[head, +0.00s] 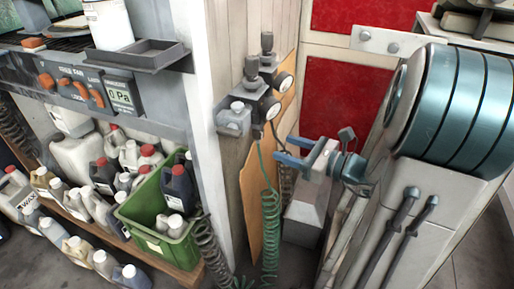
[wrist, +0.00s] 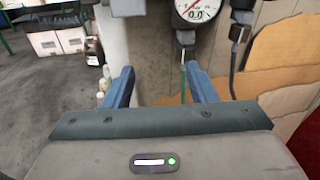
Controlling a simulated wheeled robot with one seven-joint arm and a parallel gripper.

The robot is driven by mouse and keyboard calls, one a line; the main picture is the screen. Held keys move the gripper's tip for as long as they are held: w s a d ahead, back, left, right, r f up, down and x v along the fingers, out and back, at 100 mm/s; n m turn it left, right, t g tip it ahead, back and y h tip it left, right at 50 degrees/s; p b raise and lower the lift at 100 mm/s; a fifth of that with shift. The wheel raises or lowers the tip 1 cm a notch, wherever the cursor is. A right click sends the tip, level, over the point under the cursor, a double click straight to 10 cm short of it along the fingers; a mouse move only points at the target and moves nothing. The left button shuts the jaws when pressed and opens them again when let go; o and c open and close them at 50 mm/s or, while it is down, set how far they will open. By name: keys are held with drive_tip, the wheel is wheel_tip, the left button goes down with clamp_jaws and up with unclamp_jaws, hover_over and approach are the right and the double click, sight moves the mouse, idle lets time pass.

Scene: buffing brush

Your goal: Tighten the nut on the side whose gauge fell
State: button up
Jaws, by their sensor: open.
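Two round white gauges sit on regulators on the wooden post in the head view, one upper (head: 285,82) and one lower (head: 272,109). Their readings are too small to tell there. In the wrist view one gauge (wrist: 197,9) shows at the top edge, with a red needle and a small digit window. Below it is a dark fitting (wrist: 186,38) with a green hose. A second fitting (wrist: 237,33) with a dark hose hangs to its right. I cannot make out which part is the nut. My gripper (head: 282,148) is open and empty, below the gauges; its blue fingers also show in the wrist view (wrist: 160,86).
A green coiled hose (head: 269,220) and a grey coiled hose (head: 208,250) hang beside the post. A green crate (head: 150,236) and several bottles stand on the left shelf. A panel display (head: 121,95) reads 0 Pa. Brown board (wrist: 285,102) lies behind my right finger.

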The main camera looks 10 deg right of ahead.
sight(258, 130)
drive_tip(key=w+a+b, duration=0.1)
drive_tip(key=w, duration=0.3)
drive_tip(key=w+a+f+m+t+b, duration=0.1)
drive_tip(key=w+a+b, duration=0.1)
drive_tip(key=w, duration=0.2)
drive_tip(key=w+a+f+m+h+b, duration=0.1)
drive_tip(key=w+a+b, duration=0.1)
drive_tip(key=w, duration=0.2)
drive_tip(key=shift+a+t, duration=0.15)
drive_tip(key=shift+t, duration=0.25)
drive_tip(key=c, duration=0.9)
